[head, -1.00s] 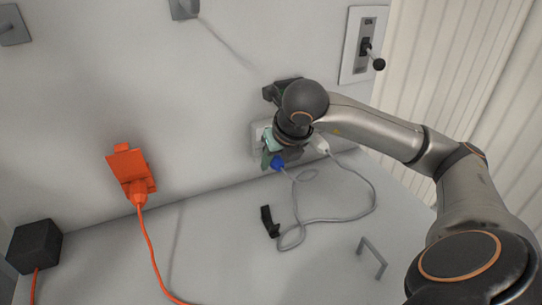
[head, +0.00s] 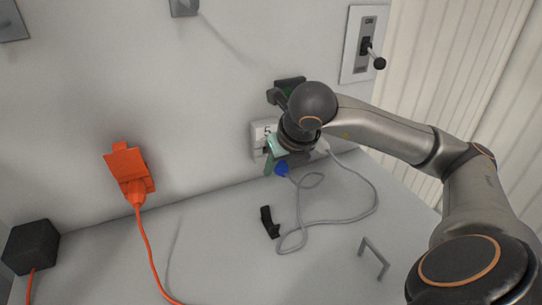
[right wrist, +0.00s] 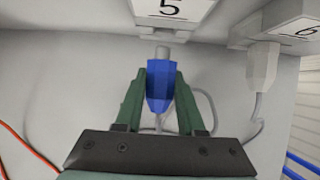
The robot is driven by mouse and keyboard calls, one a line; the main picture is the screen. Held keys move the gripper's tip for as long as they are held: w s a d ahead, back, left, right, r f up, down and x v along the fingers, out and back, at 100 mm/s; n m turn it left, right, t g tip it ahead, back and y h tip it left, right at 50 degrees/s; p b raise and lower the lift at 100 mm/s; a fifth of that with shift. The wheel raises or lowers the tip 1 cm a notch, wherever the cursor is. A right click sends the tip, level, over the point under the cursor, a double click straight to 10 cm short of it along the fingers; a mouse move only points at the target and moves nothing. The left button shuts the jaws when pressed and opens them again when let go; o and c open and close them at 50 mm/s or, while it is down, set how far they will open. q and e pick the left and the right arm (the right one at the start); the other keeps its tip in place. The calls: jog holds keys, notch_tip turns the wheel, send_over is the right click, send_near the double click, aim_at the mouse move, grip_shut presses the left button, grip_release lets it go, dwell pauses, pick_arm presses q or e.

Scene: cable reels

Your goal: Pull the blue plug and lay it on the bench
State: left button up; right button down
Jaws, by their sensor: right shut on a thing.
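The blue plug (right wrist: 161,86) is between the two green fingers of my right gripper (right wrist: 157,92) in the right wrist view. The fingers are shut on its sides. Its grey tip points at the socket marked 5 (right wrist: 170,20); a length of grey shows between the blue body and the socket, and I cannot tell whether the tip is still inside. In the head view the blue plug (head: 282,169) shows below my right gripper (head: 277,160), with its grey cable (head: 297,229) running onto the bench (head: 215,240). My left gripper is not in view.
A white plug (right wrist: 263,66) sits in the socket marked 6 beside it. An orange plug (head: 130,170) with an orange cable is at left. A black clip (head: 269,222) and a grey handle (head: 374,256) are on the bench. Bare bench lies left of the clip.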

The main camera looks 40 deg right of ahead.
jog(key=shift+s+a+b, duration=0.2)
jog(key=shift+s+b, duration=0.1)
jog(key=shift+s, duration=0.35)
jog(key=shift+s, duration=0.25)
dwell(0.4)
jog(key=shift+a, duration=0.1)
